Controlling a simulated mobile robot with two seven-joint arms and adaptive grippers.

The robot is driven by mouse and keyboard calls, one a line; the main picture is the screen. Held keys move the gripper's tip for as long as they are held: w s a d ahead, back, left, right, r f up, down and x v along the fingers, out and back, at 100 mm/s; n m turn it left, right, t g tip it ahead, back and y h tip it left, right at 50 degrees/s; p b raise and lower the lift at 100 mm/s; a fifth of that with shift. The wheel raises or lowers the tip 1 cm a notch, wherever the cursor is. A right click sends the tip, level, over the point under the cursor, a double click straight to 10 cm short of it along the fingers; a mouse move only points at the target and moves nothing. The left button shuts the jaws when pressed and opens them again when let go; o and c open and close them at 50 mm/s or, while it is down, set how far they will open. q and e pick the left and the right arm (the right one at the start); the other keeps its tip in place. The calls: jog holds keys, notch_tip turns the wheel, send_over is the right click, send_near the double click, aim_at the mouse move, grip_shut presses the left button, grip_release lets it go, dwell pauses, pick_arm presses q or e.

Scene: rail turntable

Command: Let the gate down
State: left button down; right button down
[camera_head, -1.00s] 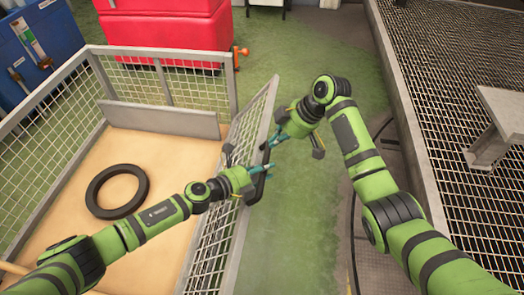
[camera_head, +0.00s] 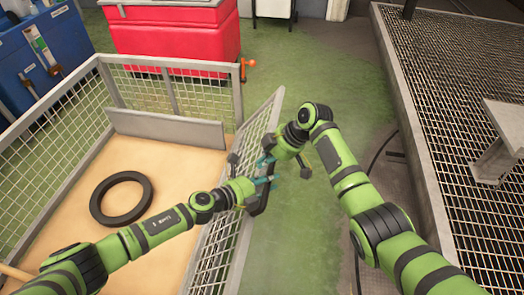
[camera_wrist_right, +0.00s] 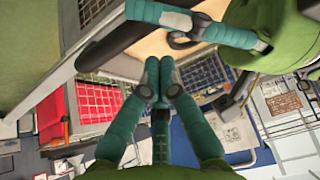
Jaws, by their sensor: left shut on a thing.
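The gate (camera_head: 217,239) is the mesh panel with a grey frame on the right side of the mesh-walled cart. It leans outward at its top. My left gripper (camera_head: 262,193) is shut on the dark handle (camera_head: 257,207) at the gate's outer side. In the right wrist view, the left gripper's teal fingers (camera_wrist_right: 200,28) show at the top, close to the dark handle (camera_wrist_right: 110,50). My right gripper (camera_head: 266,167) is just above the left one, beside the gate. Its teal fingers (camera_wrist_right: 160,72) come together at the tips, with nothing visible between them. The arms hide part of the gate.
A black ring (camera_head: 121,197) lies on the cart's tan floor (camera_head: 165,165). A red bin (camera_head: 175,38) and a blue cabinet (camera_head: 38,50) stand behind. A raised grating platform (camera_head: 450,85) is at the right. Green floor (camera_head: 320,65) is clear between gate and platform.

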pick_arm(q)
jog(key=shift+w+r, duration=0.25)
pick_arm(e)
jog(key=shift+d+f, duration=0.35)
jog(key=shift+d, duration=0.05)
pick_arm(q)
jog(key=shift+a, duration=0.1)
